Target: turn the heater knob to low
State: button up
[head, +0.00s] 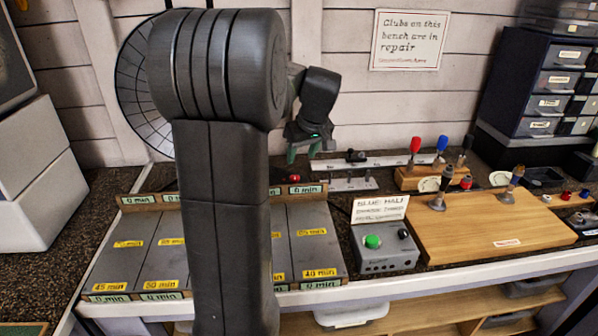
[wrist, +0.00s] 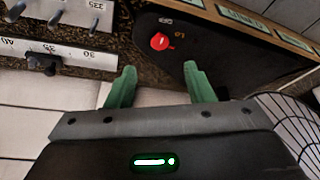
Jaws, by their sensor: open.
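The knob's exact pointing is too small to tell. In the head view a small red spot (head: 294,178), likely the same knob, shows just right of my arm. My gripper (wrist: 159,68) has its two green fingers apart and empty; the knob lies beyond the fingertips, between them in the picture, and nothing touches it. In the head view my gripper (head: 303,152) hangs above the back of the bench.
A marked white rail (wrist: 62,55) with a dark slider stands beside the panel. A grey box with a green button (head: 372,242), a wooden board (head: 490,225) and screwdriver-like tools stand to the right. Grey labelled lanes (head: 310,240) lie in front, partly hidden by my arm.

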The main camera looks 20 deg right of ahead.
aim_at(294, 177)
jog(key=x, duration=0.9)
jog(key=shift+f, duration=0.15)
jog(key=c, duration=1)
jog(key=shift+m, duration=0.4)
jog(key=m, duration=0.1)
jog(key=m+h, duration=0.1)
jog(key=m, duration=0.1)
jog(key=m+h, duration=0.1)
jog(key=m, duration=0.1)
jog(key=shift+w+a+b, duration=0.1)
jog(key=shift+a+b, duration=0.2)
jog(key=shift+b, duration=0.1)
jog(key=m+g+h+b, duration=0.1)
jog(key=m, duration=0.2)
jog(key=shift+w+m+h, duration=0.1)
jog(key=shift+m+h, duration=0.2)
jog(key=shift+m, duration=0.1)
jog(key=shift+a+m+g+h+b, duration=0.1)
jog(key=shift+m+g+h+b, duration=0.2)
jog(key=shift+m+b, duration=0.7)
